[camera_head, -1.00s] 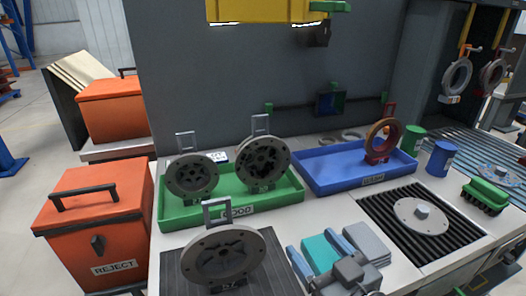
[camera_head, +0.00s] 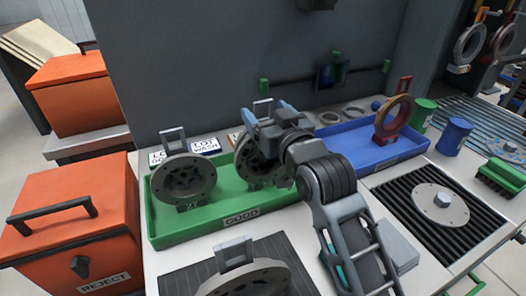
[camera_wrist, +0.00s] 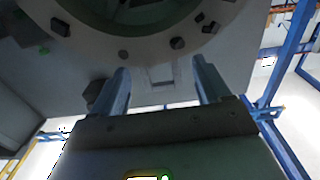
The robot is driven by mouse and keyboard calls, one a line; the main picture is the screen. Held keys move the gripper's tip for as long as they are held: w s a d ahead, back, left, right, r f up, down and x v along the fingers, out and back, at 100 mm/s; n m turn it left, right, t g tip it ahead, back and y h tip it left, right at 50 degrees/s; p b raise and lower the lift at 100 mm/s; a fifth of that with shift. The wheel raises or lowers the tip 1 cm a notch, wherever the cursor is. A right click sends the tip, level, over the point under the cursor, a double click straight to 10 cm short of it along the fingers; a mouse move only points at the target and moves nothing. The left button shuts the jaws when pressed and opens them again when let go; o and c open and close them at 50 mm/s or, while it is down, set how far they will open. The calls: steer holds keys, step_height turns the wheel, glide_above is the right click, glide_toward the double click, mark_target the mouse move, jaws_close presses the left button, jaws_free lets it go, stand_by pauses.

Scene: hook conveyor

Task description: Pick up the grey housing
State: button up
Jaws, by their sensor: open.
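Several round grey housings with loop handles are in the head view, and I cannot tell which one the task means. One housing (camera_head: 187,180) stands upright at the left of the green tray (camera_head: 225,227). A second housing (camera_head: 250,168) stands beside it, partly hidden by my wrist. A third (camera_head: 250,281) stands in front, cut by the lower edge. In the wrist view, my gripper (camera_wrist: 163,76) is open, its two fingers apart below a large grey bolted ring (camera_wrist: 190,45). Nothing is visibly gripped.
A blue tray (camera_head: 345,175) holding a reddish ring (camera_head: 394,118) stands right of the green tray. An orange reject bin (camera_head: 80,225) is at left. A dark ribbed mat (camera_head: 415,220) bears a pale disc (camera_head: 440,204). A dark wall rises behind the trays.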

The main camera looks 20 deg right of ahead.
steer(key=shift+w+r, duration=0.2)
steer(key=shift+w, duration=1.7)
steer(key=shift+c, duration=0.3)
jaws_close()
steer(key=shift+r, duration=0.1)
